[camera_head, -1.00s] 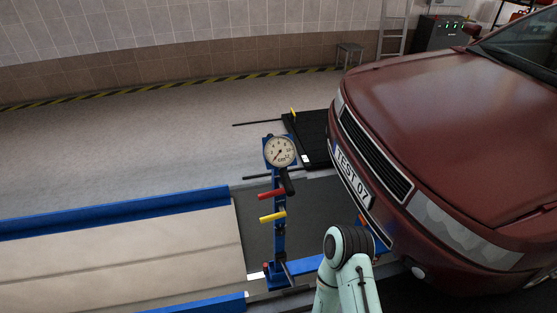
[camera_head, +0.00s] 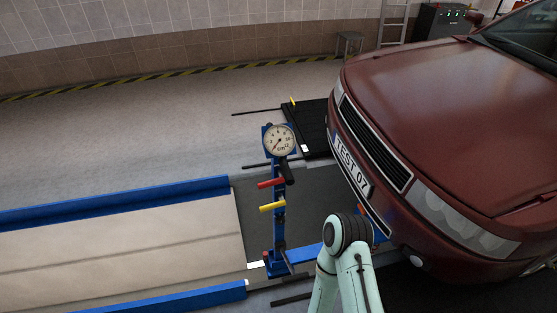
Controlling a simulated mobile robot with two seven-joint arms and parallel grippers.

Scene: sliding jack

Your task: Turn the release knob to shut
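A blue jack post (camera_head: 279,228) stands at the near end of the pale platform, left of the car's front. It carries a round white gauge (camera_head: 280,141), a black handle (camera_head: 286,171), a red grip (camera_head: 271,183) and a yellow grip (camera_head: 272,207). A small red part (camera_head: 265,254) shows low on the post. I cannot tell which of these is the release knob, nor its setting. One of my pale green arms rises from the bottom, right of the post, with its dark-ringed joint uppermost. No fingertips of either gripper show.
A dark red car (camera_head: 440,130) with plate TEST 07 fills the right side, close behind my arm. Blue rails (camera_head: 120,205) edge the platform (camera_head: 120,245) at left. A black plate (camera_head: 310,125) lies beyond the post.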

